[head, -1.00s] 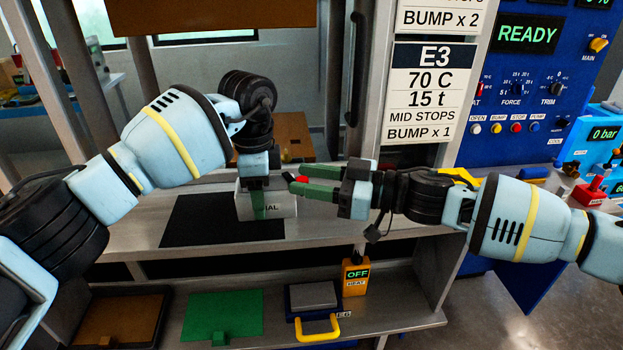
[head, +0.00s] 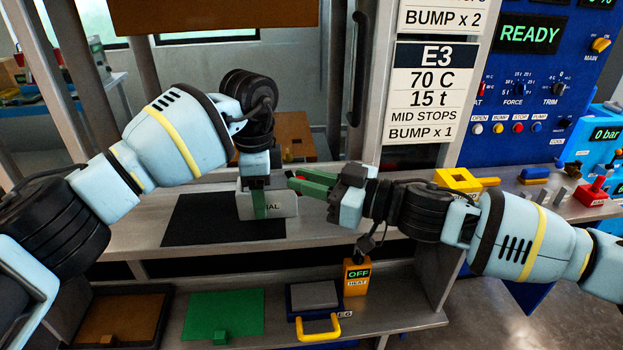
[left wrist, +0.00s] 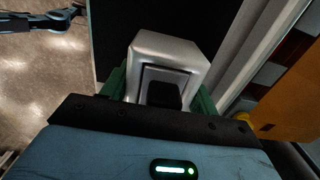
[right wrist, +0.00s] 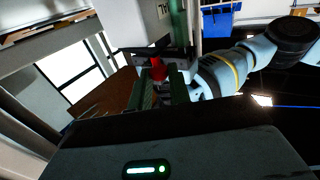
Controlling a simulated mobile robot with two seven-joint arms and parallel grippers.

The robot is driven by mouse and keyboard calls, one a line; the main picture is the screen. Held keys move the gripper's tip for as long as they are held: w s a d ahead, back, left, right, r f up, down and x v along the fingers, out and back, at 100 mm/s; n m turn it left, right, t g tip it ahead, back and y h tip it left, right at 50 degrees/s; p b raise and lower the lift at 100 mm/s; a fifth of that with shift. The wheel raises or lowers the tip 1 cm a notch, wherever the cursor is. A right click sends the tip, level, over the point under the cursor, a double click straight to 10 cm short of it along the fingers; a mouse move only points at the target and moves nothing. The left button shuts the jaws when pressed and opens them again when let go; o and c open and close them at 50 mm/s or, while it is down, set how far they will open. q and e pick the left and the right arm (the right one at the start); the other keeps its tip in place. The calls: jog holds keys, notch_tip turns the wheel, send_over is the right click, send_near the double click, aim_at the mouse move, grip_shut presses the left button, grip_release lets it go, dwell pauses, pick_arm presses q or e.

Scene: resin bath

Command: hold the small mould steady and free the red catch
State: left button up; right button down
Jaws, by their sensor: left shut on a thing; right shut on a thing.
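The small mould is a pale silver block (head: 285,205) with lettering on its front, partly hidden, on the press's metal ledge. It also shows from above in the left wrist view (left wrist: 165,47). My left gripper (head: 259,205) points down, its green fingers shut on the mould's sides. The red catch (right wrist: 158,70) shows between my right gripper's green fingers in the right wrist view, next to the mould's pale side. My right gripper (head: 298,181) comes in from the right and is shut on the catch; in the head view the fingers mostly hide the catch.
A dark mat (head: 190,225) lies left of the mould. The shelf below holds a green plate (head: 225,310), a yellow-handled plate (head: 320,328) and an orange heat box (head: 356,277). A yellow block (head: 457,179) stands on the ledge to the right, under the blue control panel (head: 510,90).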

pick_arm(q)
jog(key=shift+d, duration=0.1)
pick_arm(e)
jog(key=shift+s+a+m+t+h, duration=0.25)
jog(key=shift+m+t+h, duration=0.2)
jog(key=shift+t, duration=0.25)
jog(key=shift+s+a+m+t+h, duration=0.1)
jog(key=shift+a+m+t+h, duration=0.25)
jog(key=shift+m+t, duration=0.3)
jog(key=shift+t+h, duration=0.3)
jog(key=shift+t, duration=0.05)
jog(key=shift+m, duration=0.3)
jog(key=c, duration=1.3)
grip_release()
jog(key=shift+d, duration=0.1)
jog(key=v, duration=1.2)
